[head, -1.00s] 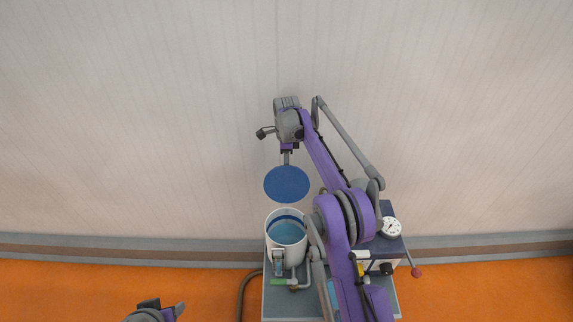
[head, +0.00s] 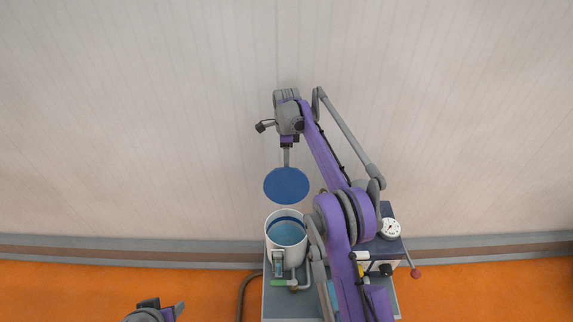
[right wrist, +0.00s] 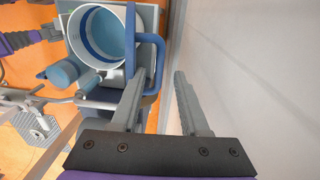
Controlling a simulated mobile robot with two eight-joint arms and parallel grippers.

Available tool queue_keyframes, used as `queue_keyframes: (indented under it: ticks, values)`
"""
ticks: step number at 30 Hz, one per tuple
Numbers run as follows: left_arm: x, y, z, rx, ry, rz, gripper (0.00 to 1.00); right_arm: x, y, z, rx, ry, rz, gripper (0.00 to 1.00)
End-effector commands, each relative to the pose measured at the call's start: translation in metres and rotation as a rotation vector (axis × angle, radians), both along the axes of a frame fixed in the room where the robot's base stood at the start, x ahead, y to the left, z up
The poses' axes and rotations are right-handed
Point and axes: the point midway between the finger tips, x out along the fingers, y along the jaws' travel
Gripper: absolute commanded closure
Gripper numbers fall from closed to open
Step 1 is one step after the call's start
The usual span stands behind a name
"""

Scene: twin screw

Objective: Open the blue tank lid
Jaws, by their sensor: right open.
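The blue tank lid (head: 286,186) stands raised, swung up behind the open mouth of the white tank (head: 286,257). Blue liquid shows inside the tank. In the right wrist view the lid (right wrist: 130,40) is seen edge-on beside the tank (right wrist: 85,42), with its blue handle (right wrist: 160,60) sticking out to the right. My right gripper (head: 286,158) is just above the lid. Its two fingers (right wrist: 161,73) are apart, with the handle near and partly between the tips; I cannot tell whether they touch it. My left gripper (head: 162,310) shows only partly at the bottom edge.
The tank stands on a grey cart (head: 280,303) with a dial gauge (head: 391,229), a red-knobbed lever (head: 416,273) and a green valve handle (head: 281,283). A hose (head: 242,296) runs down its left side. A pale wall is close behind; orange floor is free on both sides.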

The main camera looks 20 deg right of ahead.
Motion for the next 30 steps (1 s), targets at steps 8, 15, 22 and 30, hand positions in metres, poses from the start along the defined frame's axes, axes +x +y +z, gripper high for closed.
queue_keyframes:
  ticks: [8,15,22,30]
  values:
    - [0.009,0.000,0.018,0.000,-0.016,0.000,0.50,0.005,-0.001,0.060,0.000,-0.004,0.000,0.55]
    - [0.012,0.000,0.024,0.000,-0.022,0.000,0.50,0.006,-0.002,0.078,-0.001,-0.002,0.000,0.55]
    - [0.011,0.000,0.024,0.000,-0.022,0.000,0.50,0.006,-0.002,0.078,0.000,-0.001,0.000,0.55]
    - [0.008,0.000,0.016,0.000,-0.014,0.000,0.50,0.005,-0.012,0.073,0.003,-0.027,0.121,0.98]
